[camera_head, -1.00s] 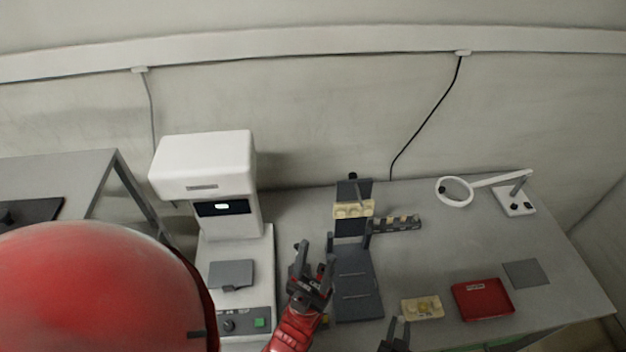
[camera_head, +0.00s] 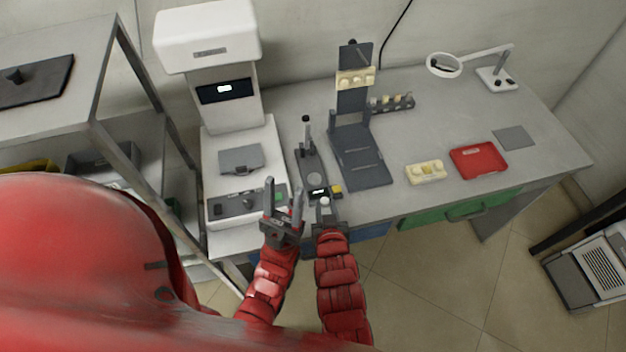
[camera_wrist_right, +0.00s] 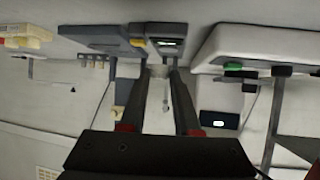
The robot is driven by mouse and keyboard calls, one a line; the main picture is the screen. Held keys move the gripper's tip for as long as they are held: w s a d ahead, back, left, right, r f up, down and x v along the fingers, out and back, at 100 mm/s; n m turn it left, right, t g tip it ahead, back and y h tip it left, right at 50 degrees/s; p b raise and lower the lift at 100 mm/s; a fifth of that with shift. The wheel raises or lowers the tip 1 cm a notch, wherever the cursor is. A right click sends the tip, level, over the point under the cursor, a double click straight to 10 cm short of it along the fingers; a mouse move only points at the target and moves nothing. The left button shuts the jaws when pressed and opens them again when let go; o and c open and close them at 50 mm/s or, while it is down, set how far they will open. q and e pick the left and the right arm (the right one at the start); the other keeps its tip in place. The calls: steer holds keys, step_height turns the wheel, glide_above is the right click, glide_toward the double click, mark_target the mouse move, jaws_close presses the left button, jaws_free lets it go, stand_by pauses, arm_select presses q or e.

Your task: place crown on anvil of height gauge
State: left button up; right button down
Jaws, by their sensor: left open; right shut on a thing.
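The height gauge (camera_head: 310,160) is a slim dark stand with an upright post, a round grey anvil (camera_head: 314,180) and a small lit display, left of the dark rack. My right gripper (camera_head: 325,205) is at its front, shut on a small whitish piece, apparently the crown (camera_head: 324,201). In the right wrist view the fingers of the right gripper (camera_wrist_right: 160,72) reach towards the gauge's lit front (camera_wrist_right: 167,43); the pale piece between the tips is blurred. My left gripper (camera_head: 284,200) is open and empty, fingers up, left of the right gripper.
A white machine (camera_head: 233,150) stands close left of the gauge. A dark rack (camera_head: 362,160) with an upright back stands close right. A tan block (camera_head: 425,172) and red tray (camera_head: 478,160) lie further right. A yellow button (camera_head: 336,189) sits beside the gauge's display.

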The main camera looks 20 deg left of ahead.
steer(key=p, duration=0.3)
glide_above(315, 187)
steer(key=shift+d+f, duration=0.1)
steer(key=shift+f, duration=0.6)
step_height(315, 187, down, 2)
steer(key=shift+f+p, duration=0.1)
steer(key=shift+p, duration=0.45)
steer(key=shift+f, duration=0.4)
steer(key=shift+f, duration=0.1)
steer(key=shift+f, duration=0.15)
steer(key=c, duration=0.6)
jaws_free()
